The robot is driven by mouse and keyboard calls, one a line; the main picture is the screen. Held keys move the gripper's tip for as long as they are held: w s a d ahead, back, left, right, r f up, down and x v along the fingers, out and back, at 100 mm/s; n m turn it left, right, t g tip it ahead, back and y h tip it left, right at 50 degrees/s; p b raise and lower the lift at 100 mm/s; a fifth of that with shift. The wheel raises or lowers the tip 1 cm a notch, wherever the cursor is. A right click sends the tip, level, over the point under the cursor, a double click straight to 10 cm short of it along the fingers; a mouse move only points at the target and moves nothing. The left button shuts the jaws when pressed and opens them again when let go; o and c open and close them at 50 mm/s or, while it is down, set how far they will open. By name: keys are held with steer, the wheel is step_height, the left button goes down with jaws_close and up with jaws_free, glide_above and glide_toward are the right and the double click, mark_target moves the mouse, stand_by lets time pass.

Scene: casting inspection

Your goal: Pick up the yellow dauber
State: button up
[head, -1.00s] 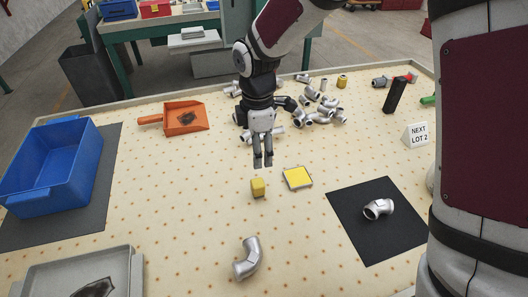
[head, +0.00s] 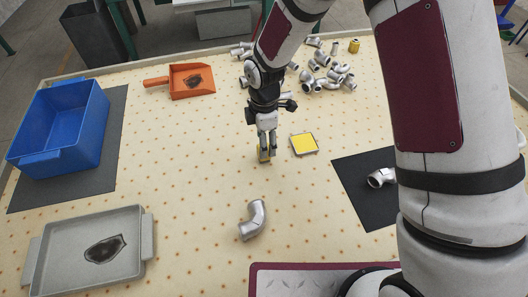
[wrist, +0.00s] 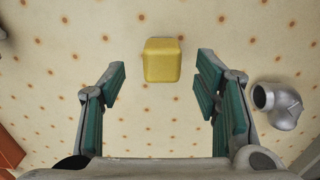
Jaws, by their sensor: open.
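The yellow dauber (wrist: 162,60) is a small block on the speckled table top. In the wrist view it lies at the upper middle, between the lines of my two fingers and a little beyond their tips. My gripper (wrist: 160,75) is open and empty, with green pads on both fingers.
A yellow square pad (head: 304,144) lies just right of my gripper. A silver elbow (head: 253,220) lies nearer, and another elbow (head: 380,177) is on a black mat (head: 350,197). A pile of fittings (head: 322,75) is behind. A blue bin (head: 45,157) and grey tray (head: 45,265) stand left.

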step_height(320, 180, down, 3)
steer(key=shift+s+f, duration=0.1)
steer(key=shift+s, duration=0.05)
steer(key=c, duration=1.2)
steer(key=shift+c, duration=0.2)
steer(key=shift+r, duration=0.55)
steer(key=r, duration=0.1)
steer(key=s+r, duration=0.1)
steer(key=shift+d+r, duration=0.2)
steer(key=shift+r, duration=0.1)
steer(key=s+d+r, duration=0.1)
steer(key=s+d, duration=0.3)
steer(key=s, duration=1)
steer(key=shift+s+r+b, duration=0.15)
steer(key=shift+s+b, duration=0.05)
steer(key=shift+b, duration=0.25)
